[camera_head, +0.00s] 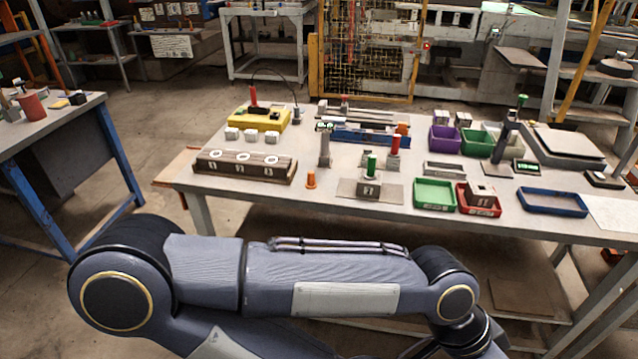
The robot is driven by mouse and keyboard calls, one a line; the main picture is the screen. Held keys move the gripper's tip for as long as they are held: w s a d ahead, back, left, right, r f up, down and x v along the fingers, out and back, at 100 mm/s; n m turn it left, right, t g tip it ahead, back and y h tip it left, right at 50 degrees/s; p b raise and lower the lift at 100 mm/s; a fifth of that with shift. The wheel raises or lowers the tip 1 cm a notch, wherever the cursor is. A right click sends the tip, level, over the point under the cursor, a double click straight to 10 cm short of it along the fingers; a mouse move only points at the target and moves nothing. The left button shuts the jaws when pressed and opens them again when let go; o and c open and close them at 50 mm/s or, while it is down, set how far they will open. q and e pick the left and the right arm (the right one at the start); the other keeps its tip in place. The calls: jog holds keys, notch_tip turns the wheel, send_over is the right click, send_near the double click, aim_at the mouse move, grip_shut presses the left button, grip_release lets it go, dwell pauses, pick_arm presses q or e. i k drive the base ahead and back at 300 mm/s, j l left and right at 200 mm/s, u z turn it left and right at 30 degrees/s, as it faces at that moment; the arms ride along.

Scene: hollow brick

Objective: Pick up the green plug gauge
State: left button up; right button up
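The green plug gauge (371,168) stands upright near the front middle of the workbench, its green handle up. It stands on or just behind a grey plate (352,188) with a small label; I cannot tell which. A red-handled gauge (394,147) stands upright close behind it to the right. One of my arms crosses the lower part of the view in front of the bench, apart from the gauge. Its far end runs out of the bottom edge, so no gripper fingers show. My other gripper is also out of view.
The workbench (318,194) holds a dark wooden block with white rings (246,167) at left and an orange piece (310,179). A green bin (434,194), a red bin (478,207) and a blue tray (552,203) stand right of the gauge. A blue-legged table (52,124) stands at far left.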

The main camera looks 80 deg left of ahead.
aim_at(370, 174)
jog(key=u, duration=2.45)
